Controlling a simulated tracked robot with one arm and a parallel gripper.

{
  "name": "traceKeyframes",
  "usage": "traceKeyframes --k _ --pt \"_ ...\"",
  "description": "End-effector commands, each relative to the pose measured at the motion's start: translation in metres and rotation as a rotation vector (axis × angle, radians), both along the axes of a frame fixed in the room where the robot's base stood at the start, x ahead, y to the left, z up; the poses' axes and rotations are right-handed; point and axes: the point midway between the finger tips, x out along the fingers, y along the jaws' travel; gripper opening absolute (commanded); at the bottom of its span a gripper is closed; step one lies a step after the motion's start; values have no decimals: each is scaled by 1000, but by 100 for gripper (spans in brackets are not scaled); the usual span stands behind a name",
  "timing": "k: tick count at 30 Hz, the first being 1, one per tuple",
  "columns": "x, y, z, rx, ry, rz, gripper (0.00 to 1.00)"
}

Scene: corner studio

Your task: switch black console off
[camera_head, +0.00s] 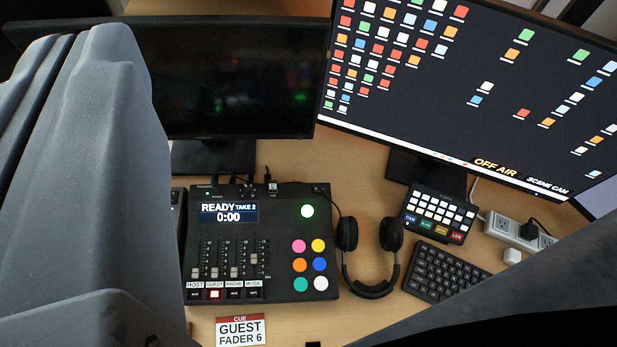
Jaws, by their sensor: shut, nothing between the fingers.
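The black console (278,250) lies on the wooden desk, below the dark left monitor. Its display (228,213) is lit and reads READY, TAKE 2, 0:00. A round white-green button (307,211) glows at its upper right. Several coloured round pads (300,265) sit below that button. Faders (233,262) fill its lower left, and one key under GUEST (214,294) is lit red and white. Cables plug in along its back edge. My gripper (75,42) is large and grey at the left, close to the camera, shut and empty. It hides the area left of the console.
Headphones (372,286) lie just right of the console. A button pad (436,214), a keyboard (440,270) and a power strip (517,234) are further right. Two monitors stand behind; the right one (450,95) reads OFF AIR. A cue card (241,330) lies in front.

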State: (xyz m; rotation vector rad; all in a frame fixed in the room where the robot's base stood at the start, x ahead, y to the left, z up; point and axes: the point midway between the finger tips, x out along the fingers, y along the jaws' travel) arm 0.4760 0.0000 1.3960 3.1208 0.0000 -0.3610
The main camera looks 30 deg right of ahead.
Motion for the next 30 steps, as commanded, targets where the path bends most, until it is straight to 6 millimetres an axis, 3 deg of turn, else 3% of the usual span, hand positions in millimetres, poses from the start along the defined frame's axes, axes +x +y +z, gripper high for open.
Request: traceKeyframes --k 7,11,14,18,21,27,30 --pt "2 -1 -2 1 4 -2 0" --pt "22 -14 -28 9 43 -22 0" --pt "53 -37 -74 23 107 -55 0" --pt "99 -75 -165 54 225 -113 0" --pt "121 -107 -237 83 313 -151 0" --pt "137 -156 -363 143 454 -207 0" --pt "137 -171 -402 168 493 -223 0"
